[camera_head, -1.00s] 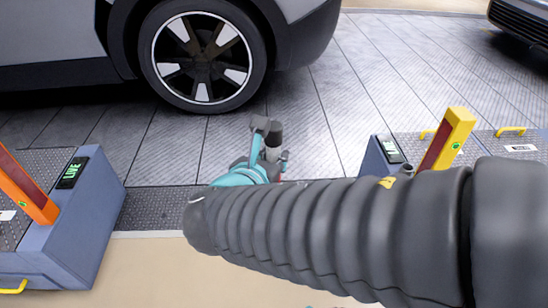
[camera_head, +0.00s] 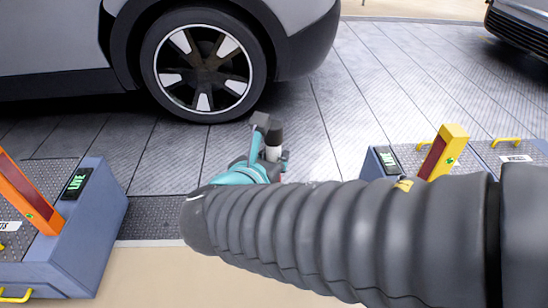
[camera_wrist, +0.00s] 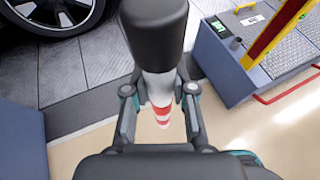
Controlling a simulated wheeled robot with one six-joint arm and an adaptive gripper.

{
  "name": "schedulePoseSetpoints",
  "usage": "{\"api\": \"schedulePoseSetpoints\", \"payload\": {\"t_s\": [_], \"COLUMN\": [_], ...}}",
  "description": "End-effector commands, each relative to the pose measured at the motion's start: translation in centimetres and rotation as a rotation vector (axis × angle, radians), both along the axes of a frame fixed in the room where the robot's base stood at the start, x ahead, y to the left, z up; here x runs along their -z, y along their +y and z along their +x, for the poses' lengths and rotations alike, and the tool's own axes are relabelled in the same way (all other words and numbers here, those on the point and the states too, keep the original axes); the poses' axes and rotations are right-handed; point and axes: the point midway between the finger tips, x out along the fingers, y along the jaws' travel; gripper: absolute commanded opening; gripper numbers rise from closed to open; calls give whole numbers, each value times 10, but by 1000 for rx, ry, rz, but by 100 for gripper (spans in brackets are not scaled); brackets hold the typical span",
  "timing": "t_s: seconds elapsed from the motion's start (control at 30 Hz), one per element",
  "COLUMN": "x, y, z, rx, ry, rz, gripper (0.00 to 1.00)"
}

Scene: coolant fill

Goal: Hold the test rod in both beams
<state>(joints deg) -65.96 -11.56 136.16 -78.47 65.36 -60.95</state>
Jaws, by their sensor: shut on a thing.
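The test rod (camera_wrist: 160,88) is in my gripper (camera_wrist: 160,92) in the wrist view. It has a thick black end, a pale grey middle and a red-and-white striped part below the fingers. In the head view the rod (camera_head: 273,146) shows beyond my sleeved arm, with its black end up; my gripper (camera_head: 262,150) is partly hidden there. An orange post (camera_head: 28,195) stands on a blue-grey cabinet at left, its display (camera_head: 75,184) reading "LIVE". A yellow post (camera_head: 443,150) stands at right by another display (camera_head: 388,159). The beams themselves are not visible.
A grey car with a black wheel (camera_head: 203,65) stands behind the gripper. Another car (camera_head: 518,38) is at top right. The left cabinet (camera_head: 75,235) and right cabinet (camera_wrist: 222,68) flank the open floor between them. Yellow handles (camera_head: 507,142) stick up at right.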

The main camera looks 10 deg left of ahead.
Motion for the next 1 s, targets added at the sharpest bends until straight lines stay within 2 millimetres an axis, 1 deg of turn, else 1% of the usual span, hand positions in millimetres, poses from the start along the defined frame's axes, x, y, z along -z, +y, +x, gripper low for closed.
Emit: {"api": "schedulePoseSetpoints", "payload": {"t_s": [0.03, 0.37, 1.0], "x": [-5, -22, -20], "y": [0, 0, 8], "z": [0, 0, 32], "rx": [0, -1, 1], "ry": [0, -1, 0], "rz": [1, 0, 0], "gripper": [0, 0, 0]}}
